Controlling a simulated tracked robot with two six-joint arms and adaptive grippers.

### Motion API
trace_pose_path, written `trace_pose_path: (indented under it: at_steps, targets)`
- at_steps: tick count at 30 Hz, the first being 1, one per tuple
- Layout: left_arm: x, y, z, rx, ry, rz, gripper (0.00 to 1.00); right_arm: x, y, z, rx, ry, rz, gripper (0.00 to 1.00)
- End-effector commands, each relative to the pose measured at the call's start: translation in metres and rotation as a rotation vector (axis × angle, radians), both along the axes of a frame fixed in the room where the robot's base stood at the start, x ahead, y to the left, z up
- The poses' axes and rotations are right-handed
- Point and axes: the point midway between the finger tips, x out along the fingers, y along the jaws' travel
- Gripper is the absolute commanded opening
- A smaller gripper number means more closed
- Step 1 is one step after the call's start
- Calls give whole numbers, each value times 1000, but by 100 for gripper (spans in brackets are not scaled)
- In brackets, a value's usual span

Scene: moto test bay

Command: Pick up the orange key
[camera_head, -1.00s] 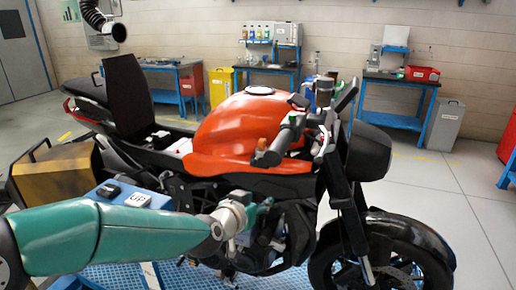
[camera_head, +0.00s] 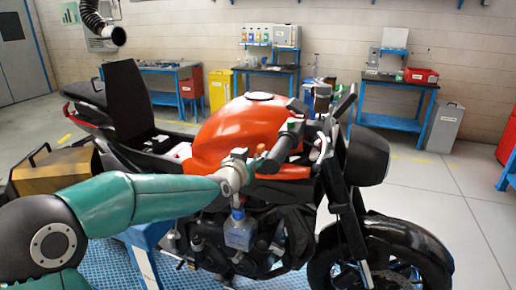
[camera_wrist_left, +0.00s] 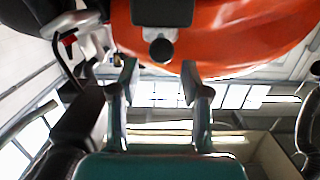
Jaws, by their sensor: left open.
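I cannot pick out the orange key for certain in either view. A small orange-red spot (camera_head: 260,148) shows at the near handlebar, too small to identify. My left gripper (camera_head: 256,164) is at the near handlebar grip (camera_head: 284,148), in front of the motorcycle's orange tank (camera_head: 238,126). In the left wrist view my left gripper (camera_wrist_left: 160,82) is open, with nothing between its fingertips. A round black knob (camera_wrist_left: 161,50) lies just beyond the gap, against the orange tank (camera_wrist_left: 230,30). My right gripper is not in view.
The motorcycle's front wheel (camera_head: 385,250) and headlight (camera_head: 367,155) stand to the right. A blue stand (camera_head: 146,236) is under my left arm. Open floor (camera_head: 450,205) lies at right.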

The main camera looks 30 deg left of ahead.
Motion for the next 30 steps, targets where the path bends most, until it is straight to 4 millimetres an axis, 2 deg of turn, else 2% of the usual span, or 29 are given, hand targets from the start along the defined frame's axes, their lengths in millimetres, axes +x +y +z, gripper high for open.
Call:
trace_pose_path:
  at_steps: [5, 10, 15, 23, 24, 30]
  targets:
    - [10, 3, 0, -1, 1, 0, 47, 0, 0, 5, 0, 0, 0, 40]
    - [32, 8, 0, -2, 3, 0, 47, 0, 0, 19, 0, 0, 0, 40]
    - [50, 13, -4, 0, 2, 1, 47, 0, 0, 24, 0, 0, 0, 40]
    - [53, 14, -6, -1, 0, 1, 47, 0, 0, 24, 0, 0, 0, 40]
    - [53, 14, -5, -1, 0, 1, 45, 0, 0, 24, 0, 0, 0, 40]
    - [53, 13, -5, -1, 0, 0, 12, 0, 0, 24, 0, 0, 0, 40]
